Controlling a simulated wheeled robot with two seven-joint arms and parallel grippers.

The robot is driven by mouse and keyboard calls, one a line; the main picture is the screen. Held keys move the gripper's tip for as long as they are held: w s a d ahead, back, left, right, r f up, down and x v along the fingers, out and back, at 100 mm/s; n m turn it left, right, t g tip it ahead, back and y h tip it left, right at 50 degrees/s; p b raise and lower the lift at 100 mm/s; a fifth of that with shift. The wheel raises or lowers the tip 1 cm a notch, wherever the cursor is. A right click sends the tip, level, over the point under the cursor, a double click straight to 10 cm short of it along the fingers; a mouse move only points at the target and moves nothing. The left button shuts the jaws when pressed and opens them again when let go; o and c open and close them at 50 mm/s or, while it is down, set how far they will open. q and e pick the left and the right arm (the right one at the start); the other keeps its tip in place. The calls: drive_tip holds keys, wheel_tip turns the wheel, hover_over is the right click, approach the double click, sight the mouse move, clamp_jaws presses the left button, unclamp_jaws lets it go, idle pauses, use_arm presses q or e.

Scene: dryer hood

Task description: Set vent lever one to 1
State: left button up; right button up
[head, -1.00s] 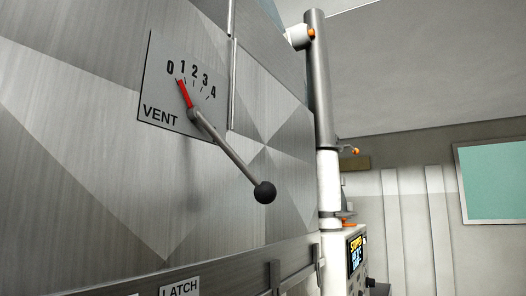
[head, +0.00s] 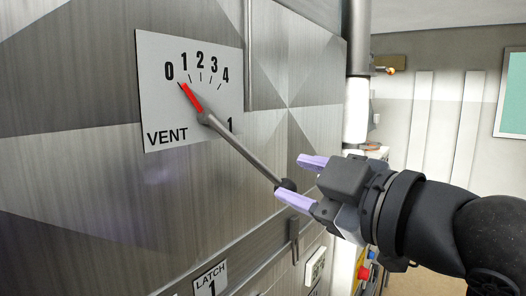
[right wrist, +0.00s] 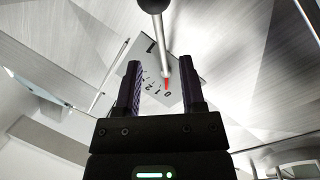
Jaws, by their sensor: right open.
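The vent plate (head: 165,105) is grey, marked VENT and 1, with a scale from 0 to 4. The red pointer (head: 190,97) of vent lever one is at 0. Its grey rod (head: 243,150) slants down right to a dark knob (head: 288,185), partly hidden by my gripper. My right gripper (head: 302,180) is open, with its pale purple fingertips around the knob end in the head view. In the right wrist view the black knob (right wrist: 152,4) lies at the top edge, past the fingertips; contact cannot be told. My left gripper is out of view.
A LATCH 1 label (head: 210,283) and a dark latch handle (head: 294,240) are below the lever. A vertical pipe (head: 357,110) stands to the right of the metal panel. The panel face around the vent plate is clear.

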sight(265, 169)
drive_tip(key=p+x, duration=0.1)
drive_tip(key=x, duration=0.5)
drive_tip(key=shift+r+p, duration=0.1)
drive_tip(key=shift+p, duration=0.2)
drive_tip(key=shift+w+a, duration=0.4)
drive_tip(key=shift+w, duration=0.05)
clamp_jaws()
idle(0.5)
